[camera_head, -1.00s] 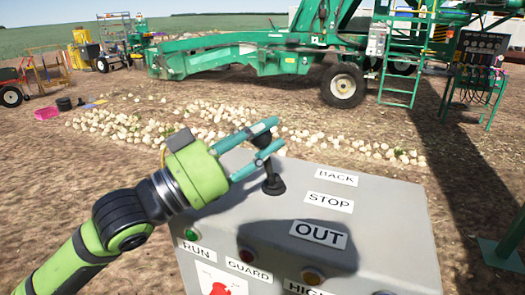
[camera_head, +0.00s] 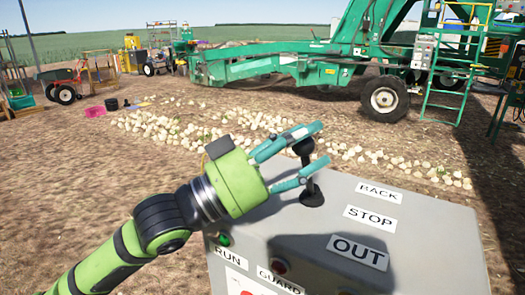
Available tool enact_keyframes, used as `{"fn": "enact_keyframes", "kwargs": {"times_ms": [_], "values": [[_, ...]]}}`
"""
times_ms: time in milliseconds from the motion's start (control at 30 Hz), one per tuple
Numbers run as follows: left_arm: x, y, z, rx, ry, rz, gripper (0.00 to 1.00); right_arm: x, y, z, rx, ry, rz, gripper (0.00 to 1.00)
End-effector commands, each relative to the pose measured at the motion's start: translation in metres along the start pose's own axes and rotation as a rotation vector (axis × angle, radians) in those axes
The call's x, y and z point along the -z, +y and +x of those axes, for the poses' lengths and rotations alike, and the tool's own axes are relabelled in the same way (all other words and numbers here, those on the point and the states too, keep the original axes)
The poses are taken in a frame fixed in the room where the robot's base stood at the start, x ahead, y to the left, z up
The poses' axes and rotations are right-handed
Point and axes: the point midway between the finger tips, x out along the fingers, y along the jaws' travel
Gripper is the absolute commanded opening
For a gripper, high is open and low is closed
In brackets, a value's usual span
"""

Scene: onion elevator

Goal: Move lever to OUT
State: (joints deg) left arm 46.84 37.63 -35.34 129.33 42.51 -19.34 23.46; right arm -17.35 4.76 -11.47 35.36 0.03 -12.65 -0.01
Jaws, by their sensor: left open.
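The grey control box (camera_head: 450,230) stands in front of me at lower right. Its black lever (camera_head: 304,147) rises from a round black base on the box top. The lever is roughly upright; which label it stands at I cannot tell. White labels beside it read BACK (camera_head: 379,193), STOP (camera_head: 372,218) and OUT (camera_head: 357,252), with OUT nearest me. My left gripper (camera_head: 321,145) is open, its teal fingers on either side of the lever's knob. Whether a finger touches the lever is unclear. My right gripper is not in view.

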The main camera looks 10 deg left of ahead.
Motion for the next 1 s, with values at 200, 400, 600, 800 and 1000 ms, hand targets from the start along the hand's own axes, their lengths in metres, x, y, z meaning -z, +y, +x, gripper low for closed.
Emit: {"fn": "enact_keyframes", "kwargs": {"times_ms": [200, 400, 600, 800, 1000], "values": [[-0.001, -0.001, -0.015, 0.002, -0.003, 0.002, 0.56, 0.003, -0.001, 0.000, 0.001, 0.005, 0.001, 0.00], [0.006, -0.001, -0.048, 0.003, -0.003, 0.006, 0.56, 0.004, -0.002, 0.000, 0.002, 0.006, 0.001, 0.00], [0.018, -0.002, -0.079, 0.003, -0.004, 0.005, 0.56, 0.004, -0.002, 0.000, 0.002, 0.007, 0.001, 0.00], [0.028, -0.003, -0.107, 0.006, -0.005, 0.003, 0.56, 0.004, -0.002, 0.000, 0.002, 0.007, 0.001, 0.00], [0.035, -0.005, -0.126, 0.010, -0.001, -0.001, 0.56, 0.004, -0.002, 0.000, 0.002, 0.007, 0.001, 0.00]]}}
